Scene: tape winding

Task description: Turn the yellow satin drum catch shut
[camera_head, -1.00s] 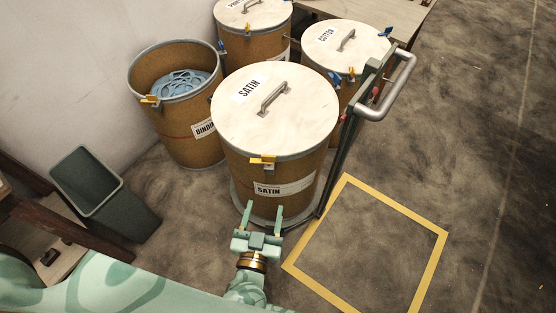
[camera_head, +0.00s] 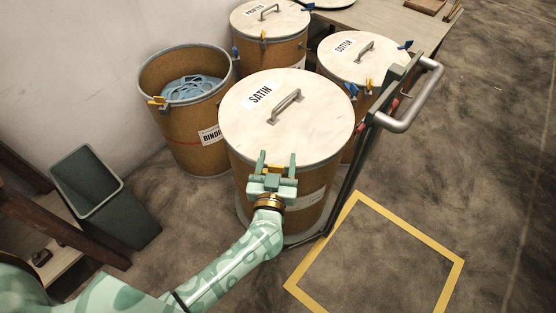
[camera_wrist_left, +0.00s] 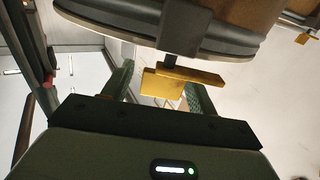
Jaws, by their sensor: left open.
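The satin drum (camera_head: 240,170) stands upright with its pale lid (camera_head: 285,120) on, labelled SATIN. Its yellow catch (camera_head: 276,169) is on the rim at the front, partly hidden by my left gripper (camera_head: 278,160). In the left wrist view the yellow catch (camera_wrist_left: 165,82) shows as a bar and a plate under the drum's rim (camera_wrist_left: 150,35). My left gripper (camera_wrist_left: 160,85) is open there, with one finger on each side of the catch and gaps between. My right gripper is not in view.
An open drum with blue strips (camera_head: 190,90) stands at the left, with lidded printed and cotton drums (camera_head: 350,60) behind. A trolley handle (camera_head: 410,105) rises at the right. A dark bin (camera_head: 95,190) stands at the left. The floor inside the yellow square (camera_head: 375,260) is clear.

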